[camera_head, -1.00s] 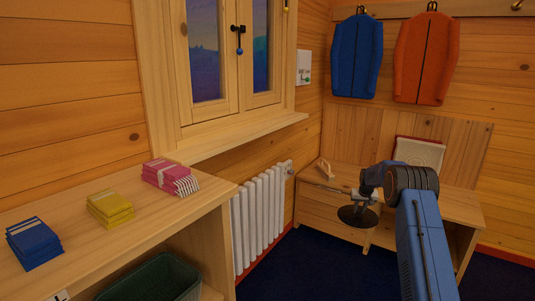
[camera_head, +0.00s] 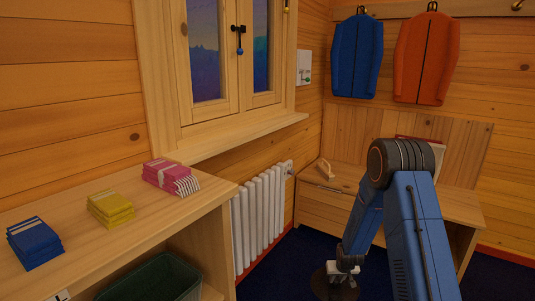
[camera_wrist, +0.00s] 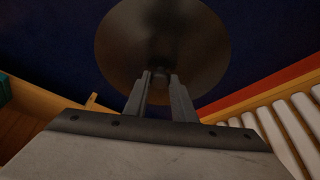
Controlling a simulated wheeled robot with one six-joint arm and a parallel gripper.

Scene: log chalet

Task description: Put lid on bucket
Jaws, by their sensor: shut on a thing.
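A dark round lid (camera_head: 328,284) hangs low at the bottom of the head view, with the dark blue floor around it. My gripper (camera_head: 341,275) is shut on it, and the arm reaches down to it. In the wrist view the lid (camera_wrist: 160,30) is a broad brownish disc beyond the fingertips. My gripper (camera_wrist: 160,82) has both fingers close together on a small knob at the near side of the lid. I cannot make out a bucket for certain in either view.
A dark green bin (camera_head: 150,279) stands under the wooden counter (camera_head: 190,228) at left. Yellow, pink and blue bundles lie on the counter. A white radiator (camera_head: 262,220) stands below the window. A wooden bench (camera_head: 318,205) is behind my arm. Dark blue floor lies between.

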